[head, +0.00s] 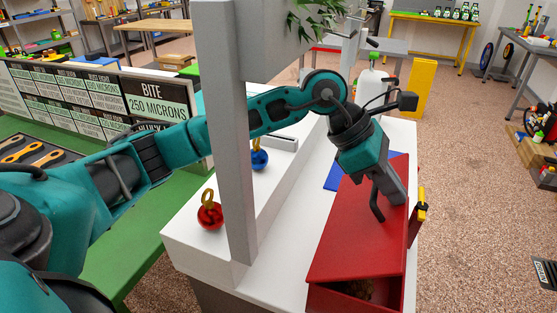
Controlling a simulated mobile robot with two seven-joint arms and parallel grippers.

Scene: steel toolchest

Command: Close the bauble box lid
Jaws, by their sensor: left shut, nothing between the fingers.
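The red bauble box (409,238) stands on the white tabletop at the right. Its flat red lid (350,235) covers most of the top and looks slightly raised at the near end. A dark gap there shows a brownish-gold thing (357,289) inside. My left gripper (384,208) is shut and empty, pointing down at the far part of the lid; I cannot tell whether it touches. My right gripper is not in view.
A grey post (232,150) rises left of the box. A red bauble (210,214) and a blue bauble (259,158) sit on a white ledge beyond it. A blue flat piece (342,172) lies behind the box. A yellow-and-black item (422,204) is at its right side.

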